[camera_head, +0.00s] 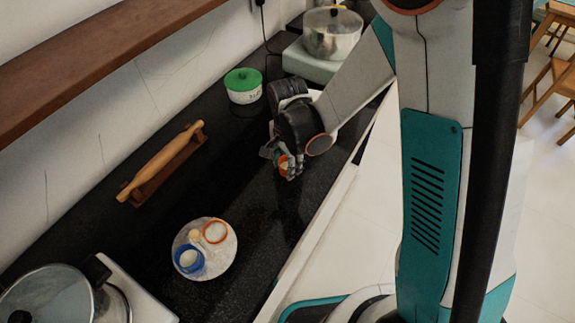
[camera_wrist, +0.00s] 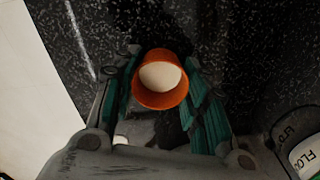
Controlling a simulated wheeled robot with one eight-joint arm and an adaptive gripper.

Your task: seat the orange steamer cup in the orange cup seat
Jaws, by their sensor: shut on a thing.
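My gripper (camera_head: 284,162) is over the black counter and is shut on the orange steamer cup (camera_head: 283,168). In the wrist view the orange steamer cup (camera_wrist: 159,82) sits between the two green finger pads of my gripper (camera_wrist: 161,92), its round opening facing the camera and a pale inside showing. In the head view the cup is mostly hidden by the fingers. The orange cup seat (camera_head: 215,231) is an orange ring on a round pale board (camera_head: 217,266), nearer the camera and left of my gripper. The ring looks empty.
A rolling pin (camera_head: 160,162) lies along the wall. Pots stand at both ends. Counter between gripper and board is clear.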

